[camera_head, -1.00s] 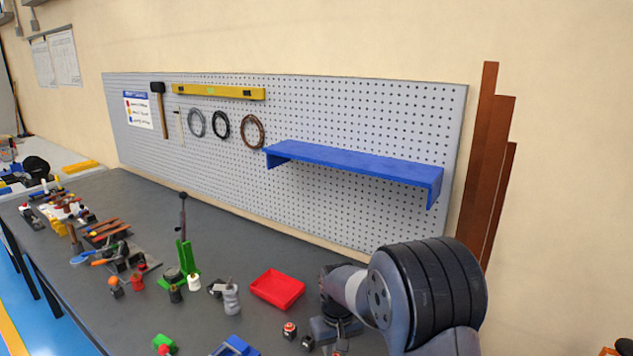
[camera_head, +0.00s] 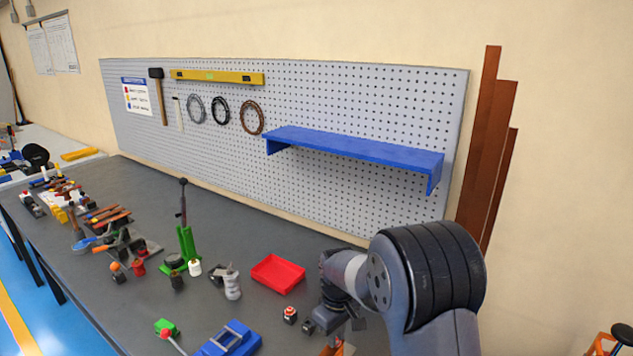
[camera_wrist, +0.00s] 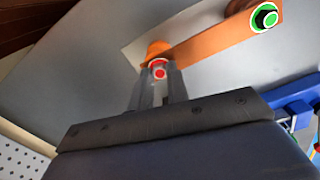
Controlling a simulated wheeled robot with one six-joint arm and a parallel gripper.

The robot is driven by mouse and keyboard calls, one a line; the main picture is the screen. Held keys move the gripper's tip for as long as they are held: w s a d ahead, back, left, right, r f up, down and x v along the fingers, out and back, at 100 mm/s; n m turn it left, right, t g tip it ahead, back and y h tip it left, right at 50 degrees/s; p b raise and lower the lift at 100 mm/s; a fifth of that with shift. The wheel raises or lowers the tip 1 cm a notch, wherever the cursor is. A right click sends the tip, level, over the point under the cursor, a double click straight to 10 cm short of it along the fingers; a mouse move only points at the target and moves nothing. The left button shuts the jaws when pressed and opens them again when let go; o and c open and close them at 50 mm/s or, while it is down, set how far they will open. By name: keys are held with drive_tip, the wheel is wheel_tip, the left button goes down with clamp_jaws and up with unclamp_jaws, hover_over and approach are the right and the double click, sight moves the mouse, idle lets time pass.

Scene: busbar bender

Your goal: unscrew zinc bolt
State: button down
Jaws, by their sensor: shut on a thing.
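In the wrist view, the two grey fingers of my gripper (camera_wrist: 160,88) are close together at a small bolt-like piece with a red and white ringed end (camera_wrist: 160,69). I take this to be the bolt, but its metal is too small to tell. It sits at the lower left end of an orange-copper bar (camera_wrist: 212,40). A second piece with a green and white ring and a dark middle (camera_wrist: 265,17) is at the bar's other end. In the head view, my gripper's fingertips are hidden low at the right; an orange piece (camera_head: 339,348) shows below them.
A red tray (camera_head: 278,273) lies left of my arm, with a small red-topped part (camera_head: 290,314) in front of it. A blue tool (camera_head: 230,340) and a green vertical tool (camera_head: 187,245) stand further left. A blue shelf (camera_head: 352,152) juts from the pegboard above.

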drive_tip(key=shift+n, duration=0.5)
drive_tip(key=n, duration=0.5)
drive_tip(key=shift+n, duration=0.3)
drive_tip(key=n, duration=0.5)
drive_tip(key=shift+n, duration=0.4)
drive_tip(key=n, duration=0.5)
drive_tip(key=shift+n, duration=0.3)
